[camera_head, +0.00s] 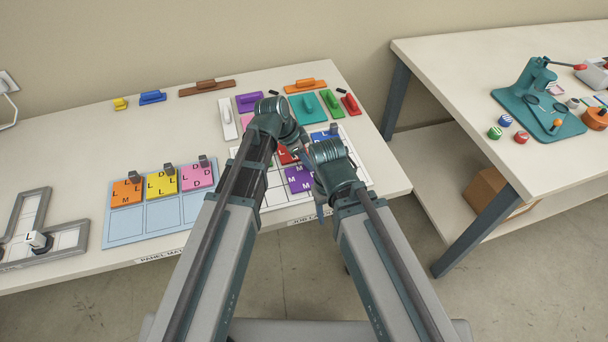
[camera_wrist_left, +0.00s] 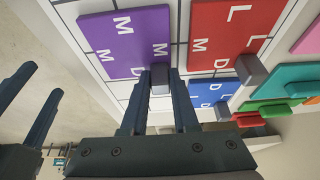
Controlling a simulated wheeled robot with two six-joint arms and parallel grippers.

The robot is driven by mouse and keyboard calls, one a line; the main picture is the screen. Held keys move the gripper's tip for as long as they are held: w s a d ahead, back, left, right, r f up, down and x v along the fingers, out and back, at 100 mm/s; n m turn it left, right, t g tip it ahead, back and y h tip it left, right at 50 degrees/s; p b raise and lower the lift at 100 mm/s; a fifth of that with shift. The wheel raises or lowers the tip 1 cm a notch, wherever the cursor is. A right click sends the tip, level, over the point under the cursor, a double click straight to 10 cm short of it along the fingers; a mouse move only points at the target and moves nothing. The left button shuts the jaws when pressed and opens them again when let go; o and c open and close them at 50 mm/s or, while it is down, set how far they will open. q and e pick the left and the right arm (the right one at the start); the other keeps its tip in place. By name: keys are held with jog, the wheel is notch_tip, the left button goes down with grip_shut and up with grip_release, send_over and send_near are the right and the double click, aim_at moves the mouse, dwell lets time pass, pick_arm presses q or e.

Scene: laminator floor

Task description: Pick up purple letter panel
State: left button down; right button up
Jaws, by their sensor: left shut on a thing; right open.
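The purple letter panel (camera_head: 298,181), marked with white letters M and D, is on the white gridded board (camera_head: 277,196). It fills the upper left of the left wrist view (camera_wrist_left: 122,42). My left gripper (camera_wrist_left: 160,82) is shut on the grey tab at the panel's edge, one finger on each side. In the head view my left gripper (camera_head: 303,151) is partly hidden by its own wrist. I cannot tell whether the panel is clear of the board.
A red panel (camera_wrist_left: 226,32) and a blue panel (camera_wrist_left: 208,92) lie close to the purple one. A light blue board (camera_head: 165,215) with orange, yellow and pink panels is to the left. Several coloured handled blocks line the table's back. A second table (camera_head: 450,75) stands right.

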pick_arm(q)
jog(key=shift+r, duration=0.15)
pick_arm(e)
jog(key=shift+r, duration=0.1)
pick_arm(q)
notch_tip(320, 180, up, 10)
jog(key=p, duration=1)
pick_arm(e)
notch_tip(320, 180, up, 10)
